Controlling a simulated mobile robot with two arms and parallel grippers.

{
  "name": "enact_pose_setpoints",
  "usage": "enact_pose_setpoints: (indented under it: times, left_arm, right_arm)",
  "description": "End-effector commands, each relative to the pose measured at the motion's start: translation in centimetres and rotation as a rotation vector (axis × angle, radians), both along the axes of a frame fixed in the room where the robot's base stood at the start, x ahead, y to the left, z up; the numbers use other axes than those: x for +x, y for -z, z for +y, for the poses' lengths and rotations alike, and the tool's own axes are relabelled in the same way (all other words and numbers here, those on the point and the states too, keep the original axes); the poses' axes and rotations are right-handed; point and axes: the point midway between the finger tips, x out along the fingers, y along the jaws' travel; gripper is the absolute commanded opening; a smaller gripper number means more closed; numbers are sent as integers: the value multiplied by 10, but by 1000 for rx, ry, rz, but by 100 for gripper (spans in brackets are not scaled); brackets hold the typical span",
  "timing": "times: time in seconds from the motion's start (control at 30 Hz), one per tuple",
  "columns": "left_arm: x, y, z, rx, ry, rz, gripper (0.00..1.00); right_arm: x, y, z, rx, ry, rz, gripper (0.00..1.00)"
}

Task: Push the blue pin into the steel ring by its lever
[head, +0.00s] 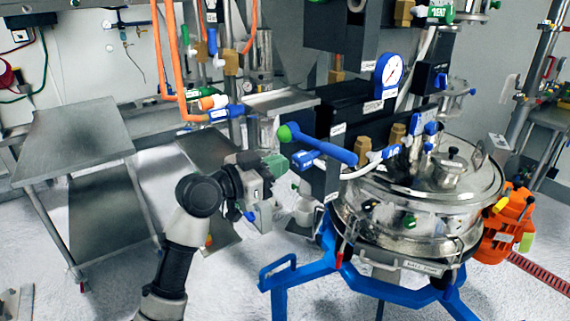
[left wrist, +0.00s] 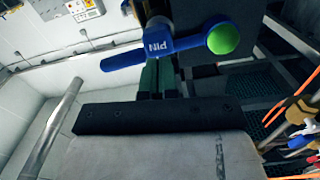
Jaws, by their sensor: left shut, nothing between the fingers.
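The blue pin (head: 305,158) carries a white label in the head view and reads "PIN" in the left wrist view (left wrist: 157,46). Its blue lever (head: 325,147) ends in a green ball (head: 284,133), which also shows in the left wrist view (left wrist: 223,38). My left gripper (head: 281,162) is shut and empty, with green fingers just left of the pin in the head view. In the left wrist view its fingertips (left wrist: 156,64) reach up to the pin's lower edge; I cannot tell whether they touch. My right gripper is not in view.
A round steel sifter (head: 395,215) stands on a blue frame (head: 370,285) at right. A pressure gauge (head: 391,75) and hoses crowd above the pin. An orange motor (head: 506,225) is at far right. A steel table (head: 75,140) stands left; floor between is mostly clear.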

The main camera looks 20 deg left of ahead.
Motion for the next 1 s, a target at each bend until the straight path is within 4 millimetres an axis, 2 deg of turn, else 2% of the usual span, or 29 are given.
enact_pose_setpoints:
  times: [0.27,0.6,0.7,1.0]
  left_arm:
    - [-15,3,13,2,-2,-2,0]
    - [-67,5,52,5,-1,0,0]
    - [-77,3,61,3,-1,0,0]
    - [-87,0,68,0,1,0,0]
  right_arm:
    - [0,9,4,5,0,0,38]
    - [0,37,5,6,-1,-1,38]
    - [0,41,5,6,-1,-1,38]
    - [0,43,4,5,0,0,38]
